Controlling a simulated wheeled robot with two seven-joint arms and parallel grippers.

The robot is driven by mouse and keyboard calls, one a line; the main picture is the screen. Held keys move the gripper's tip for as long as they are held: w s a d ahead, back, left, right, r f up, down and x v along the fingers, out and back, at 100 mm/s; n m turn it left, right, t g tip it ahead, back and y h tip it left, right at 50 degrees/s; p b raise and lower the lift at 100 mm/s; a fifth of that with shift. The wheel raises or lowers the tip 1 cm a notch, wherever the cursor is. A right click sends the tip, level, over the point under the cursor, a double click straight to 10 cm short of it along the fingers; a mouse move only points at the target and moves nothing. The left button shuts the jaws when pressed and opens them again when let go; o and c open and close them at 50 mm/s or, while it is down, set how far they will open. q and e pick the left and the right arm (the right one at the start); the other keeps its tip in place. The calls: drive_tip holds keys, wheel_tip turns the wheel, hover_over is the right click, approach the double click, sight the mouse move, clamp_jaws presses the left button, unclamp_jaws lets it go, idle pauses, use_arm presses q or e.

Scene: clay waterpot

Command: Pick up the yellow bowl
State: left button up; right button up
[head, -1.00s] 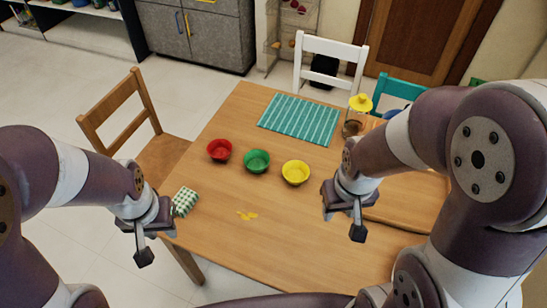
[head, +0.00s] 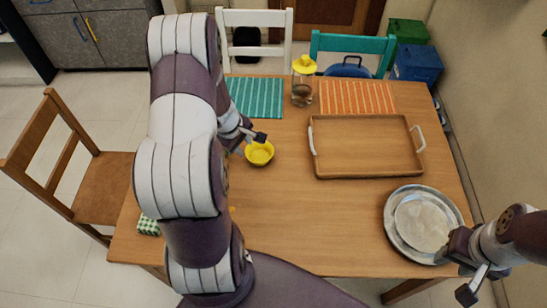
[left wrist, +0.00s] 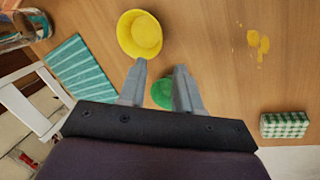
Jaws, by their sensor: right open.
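The yellow bowl (head: 260,153) stands upright on the wooden table, left of the tray. It also shows in the left wrist view (left wrist: 140,35), just past the fingertips. My left gripper (head: 254,137) is at the bowl's far side in the head view. In the left wrist view its two fingers (left wrist: 160,68) are apart, with nothing held; the bowl is not between them. My right gripper (head: 474,280) is open and empty near the table's right front corner, away from the bowl.
The green bowl (left wrist: 163,92) shows partly between and behind my left fingers. A checked sponge (left wrist: 284,125) and yellow spill (left wrist: 258,45) lie on the table.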

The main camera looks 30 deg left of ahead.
sight(251, 161)
use_arm(q)
drive_tip(key=shift+n, duration=0.3)
drive_tip(key=b+x, duration=0.1)
drive_tip(key=x, duration=1.1)
drive_tip(key=shift+a+f, duration=0.1)
drive_tip(key=shift+f, duration=0.3)
clamp_jaws()
